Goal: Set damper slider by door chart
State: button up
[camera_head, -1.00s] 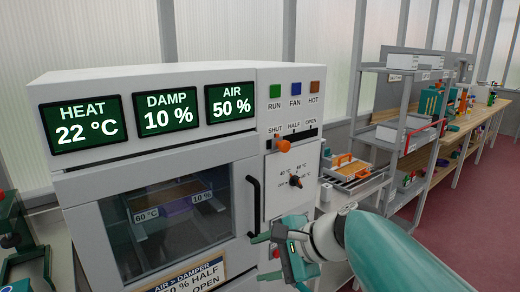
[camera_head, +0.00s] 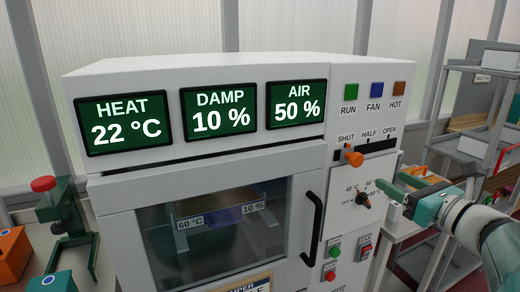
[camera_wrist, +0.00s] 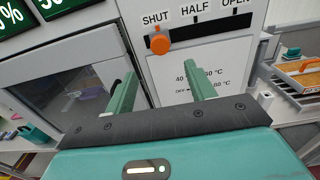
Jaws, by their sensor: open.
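The damper slider is an orange knob (camera_head: 354,158) in a dark slot on the oven's right panel, at the left end below SHUT. It also shows in the wrist view (camera_wrist: 160,44), ahead of the fingers and between them. My gripper (camera_head: 388,192) is open and empty, to the right of and below the knob, in front of the temperature dial (camera_head: 364,201). In the wrist view my gripper (camera_wrist: 162,85) has its green fingers apart. The door chart (camera_head: 247,284) is cut off at the bottom edge; its full text cannot be read.
The displays read HEAT 22 °C, DAMP 10 % and AIR 50 %. A black door handle (camera_head: 312,228) stands left of the dial. Green and red buttons (camera_head: 331,275) sit below. A side table with an orange-handled tray (camera_wrist: 300,75) is at right.

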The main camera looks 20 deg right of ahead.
aim_at(359, 160)
jog(key=w, duration=1.2)
jog(key=shift+w+a+r, duration=0.15)
jog(key=shift+w+a, duration=0.1)
jog(key=shift+w, duration=0.15)
grip_shut()
jog(key=d, duration=0.8)
jog(key=shift+w, duration=0.1)
grip_release()
jog(key=s, duration=1.4)
jog(key=shift+d, duration=0.25)
